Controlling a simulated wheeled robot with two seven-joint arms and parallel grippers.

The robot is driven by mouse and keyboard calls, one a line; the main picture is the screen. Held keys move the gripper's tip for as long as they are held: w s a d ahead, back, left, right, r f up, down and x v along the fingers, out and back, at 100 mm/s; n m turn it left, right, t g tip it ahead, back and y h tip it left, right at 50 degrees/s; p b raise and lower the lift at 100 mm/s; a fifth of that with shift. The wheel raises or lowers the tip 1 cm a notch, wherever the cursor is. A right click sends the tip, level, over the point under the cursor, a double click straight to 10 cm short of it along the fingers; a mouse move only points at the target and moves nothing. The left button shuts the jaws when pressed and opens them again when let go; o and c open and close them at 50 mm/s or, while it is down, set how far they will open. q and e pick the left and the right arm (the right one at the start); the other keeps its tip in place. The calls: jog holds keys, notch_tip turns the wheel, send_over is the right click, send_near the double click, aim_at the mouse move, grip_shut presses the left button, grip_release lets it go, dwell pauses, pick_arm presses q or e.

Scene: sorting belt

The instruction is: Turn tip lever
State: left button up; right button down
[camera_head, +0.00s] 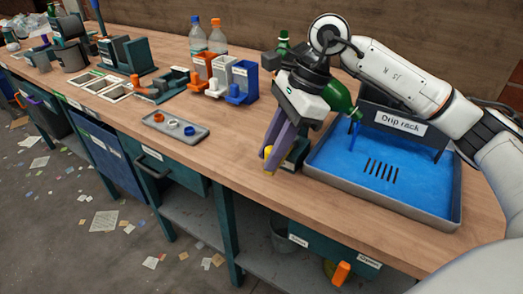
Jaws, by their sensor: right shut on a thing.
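My right gripper (270,160) reaches down from the upper right, its purple fingers shut on a small yellow knob (268,153) at the front edge of the bench. The knob seems to be the end of the tip lever; the rest of the lever is hidden behind the fingers. A dark block (297,152) stands just right of the fingers. My left gripper does not show.
The blue drip tray (440,205) is right of the gripper. A grey tray with colored rings (205,133), orange, white and blue bins (238,85) and clear bottles (197,38) stand left. An orange handle (341,273) hangs below the bench.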

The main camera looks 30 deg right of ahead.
jog(key=shift+s, duration=0.1)
dwell(0.3)
jog(key=c, duration=1.5)
grip_release()
jog(key=shift+c, duration=0.2)
jog(key=w+v, duration=0.1)
jog(key=v, duration=0.9)
jog(key=shift+s+r+p, duration=0.2)
jog(key=shift+s+p, duration=0.1)
jog(key=shift+s, duration=0.15)
jog(key=shift+d+f, duration=0.1)
